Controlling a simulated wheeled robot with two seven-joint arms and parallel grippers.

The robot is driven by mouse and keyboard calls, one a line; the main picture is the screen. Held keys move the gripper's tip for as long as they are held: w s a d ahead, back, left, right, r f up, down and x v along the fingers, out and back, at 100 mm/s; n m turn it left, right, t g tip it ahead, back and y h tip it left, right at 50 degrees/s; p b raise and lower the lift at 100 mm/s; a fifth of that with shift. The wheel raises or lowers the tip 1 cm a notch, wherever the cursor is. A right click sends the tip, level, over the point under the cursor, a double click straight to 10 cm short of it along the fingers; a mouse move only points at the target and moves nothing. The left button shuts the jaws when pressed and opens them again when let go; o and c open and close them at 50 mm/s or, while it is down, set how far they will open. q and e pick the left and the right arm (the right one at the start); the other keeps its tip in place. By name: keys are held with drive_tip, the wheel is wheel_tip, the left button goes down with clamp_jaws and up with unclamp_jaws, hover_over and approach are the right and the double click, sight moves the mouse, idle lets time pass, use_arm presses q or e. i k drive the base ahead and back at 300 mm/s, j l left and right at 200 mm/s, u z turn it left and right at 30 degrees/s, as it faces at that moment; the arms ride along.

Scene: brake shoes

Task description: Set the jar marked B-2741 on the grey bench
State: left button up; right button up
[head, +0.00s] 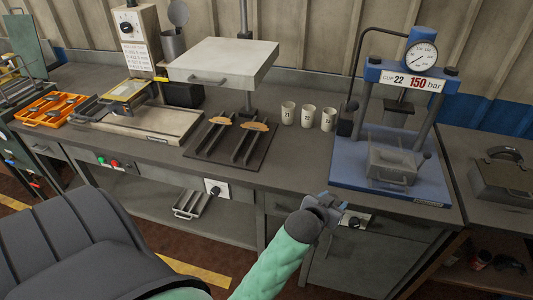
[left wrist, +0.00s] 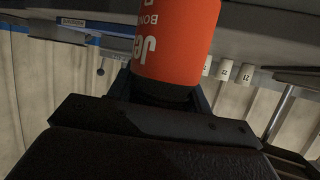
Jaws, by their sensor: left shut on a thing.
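My left gripper (head: 328,207) is at the front edge of the grey bench (head: 300,172), below the row of cups and left of the blue press. In the left wrist view my left gripper (left wrist: 160,92) is shut on an orange-red jar (left wrist: 178,42) with large white lettering, partly cut off by the frame. The mark B-2741 cannot be read on it. I cannot make out the jar in the head view. My right gripper is not in view.
Three white numbered cups (head: 306,116) stand toward the back of the bench. The blue press (head: 390,185) with a gauge stands to their right. A dark mat (head: 215,158) with metal rails lies left of them. Bare bench top lies in front of the cups. An orange tray (head: 48,112) is far left.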

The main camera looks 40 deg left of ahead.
sight(299, 150)
drive_tip(key=i+l+u, duration=0.15)
drive_tip(key=u, duration=0.3)
drive_tip(key=i+l+u, duration=0.2)
drive_tip(key=u, duration=0.25)
drive_tip(key=i+l+u, duration=0.15)
drive_tip(key=u, duration=0.3)
drive_tip(key=l, duration=0.25)
